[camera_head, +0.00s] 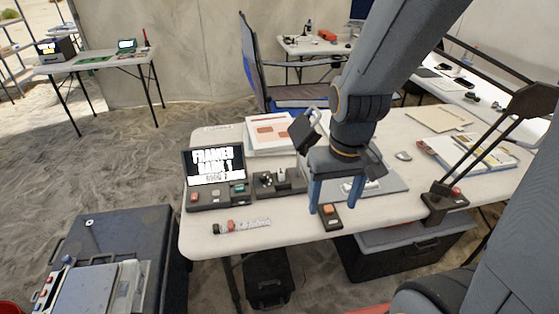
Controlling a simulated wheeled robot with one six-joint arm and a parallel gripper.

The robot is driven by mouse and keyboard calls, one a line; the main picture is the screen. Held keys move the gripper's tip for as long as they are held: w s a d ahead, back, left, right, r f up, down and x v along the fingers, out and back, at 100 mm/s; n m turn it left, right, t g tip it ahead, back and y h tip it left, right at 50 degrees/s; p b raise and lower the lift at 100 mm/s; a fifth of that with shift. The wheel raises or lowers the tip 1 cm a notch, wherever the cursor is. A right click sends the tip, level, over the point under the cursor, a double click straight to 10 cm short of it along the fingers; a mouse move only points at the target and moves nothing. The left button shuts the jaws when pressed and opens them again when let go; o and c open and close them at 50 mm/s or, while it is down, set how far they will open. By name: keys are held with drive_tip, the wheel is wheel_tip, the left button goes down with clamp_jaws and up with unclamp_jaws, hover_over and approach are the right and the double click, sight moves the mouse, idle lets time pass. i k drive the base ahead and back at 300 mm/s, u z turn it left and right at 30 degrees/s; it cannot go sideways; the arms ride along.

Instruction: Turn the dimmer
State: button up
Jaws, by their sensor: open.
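A small dark box with an orange-red top (329,211) lies on the table just below the fingers, near the left one. The desk lamp's dark base (445,203) with a red knob or button (456,192) stands to the right of my gripper. I cannot tell for sure which of these is the dimmer. Whether the fingers touch the small box is also unclear.
A console with a lit screen (214,163) and a dark control box (279,182) stand on the left of the table. A labelled tube (242,226) lies before them. The lamp's arm (490,150) rises at right. A dark case (118,240) stands at lower left.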

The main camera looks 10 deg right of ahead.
sight(263, 177)
drive_tip(key=u, duration=0.5)
drive_tip(key=k, duration=0.6)
drive_tip(key=u, duration=0.8)
drive_tip(key=i, duration=0.6)
drive_tip(key=z, duration=0.6)
drive_tip(key=i, duration=0.5)
drive_tip(key=z, duration=0.6)
